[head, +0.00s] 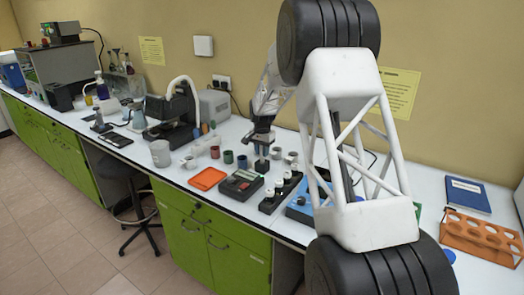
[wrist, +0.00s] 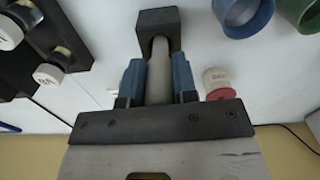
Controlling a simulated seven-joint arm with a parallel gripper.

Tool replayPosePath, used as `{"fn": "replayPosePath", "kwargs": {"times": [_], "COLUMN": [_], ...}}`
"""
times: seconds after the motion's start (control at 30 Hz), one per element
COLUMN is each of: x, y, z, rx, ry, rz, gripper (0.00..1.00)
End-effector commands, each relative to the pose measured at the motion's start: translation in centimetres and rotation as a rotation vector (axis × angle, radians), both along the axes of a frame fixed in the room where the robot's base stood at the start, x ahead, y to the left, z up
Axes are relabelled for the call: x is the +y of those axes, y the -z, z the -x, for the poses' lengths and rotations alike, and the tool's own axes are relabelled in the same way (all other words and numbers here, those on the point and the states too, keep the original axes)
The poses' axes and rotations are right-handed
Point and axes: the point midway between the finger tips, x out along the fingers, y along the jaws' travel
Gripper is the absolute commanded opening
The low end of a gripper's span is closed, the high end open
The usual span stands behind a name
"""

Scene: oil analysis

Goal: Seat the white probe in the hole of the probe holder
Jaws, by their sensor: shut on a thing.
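In the wrist view, my gripper (wrist: 157,82) has its two blue fingers shut on the pale grey-white probe (wrist: 158,68). The probe's far end meets the dark grey block of the probe holder (wrist: 158,19), at a rounded opening in it. I cannot tell how deep the probe sits, or whether its end is inside the hole or just in front of it. In the head view, my gripper (head: 262,163) is low over the bench, behind the dark device with a screen. The probe and holder are too small to make out there.
A black rack with white-capped bottles (wrist: 50,72) is at left in the wrist view. A blue cup (wrist: 242,16), a green cup (wrist: 298,12) and a red-and-white jar (wrist: 217,83) are at right. In the head view, the screened device (head: 241,184) and an orange tray (head: 207,178) stand nearby.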

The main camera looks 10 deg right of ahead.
Motion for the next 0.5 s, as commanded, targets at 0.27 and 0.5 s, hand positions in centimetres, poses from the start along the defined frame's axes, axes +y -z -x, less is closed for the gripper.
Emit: {"fn": "replayPosePath", "kwargs": {"times": [0.27, 0.5], "x": [0.0, 0.0], "y": [0.4, 0.46], "z": [0.0, 0.0], "rx": [0.0, 0.0], "ry": [0.0, 0.0], "rz": [0.0, 0.0], "gripper": [0.04, 0.04]}}
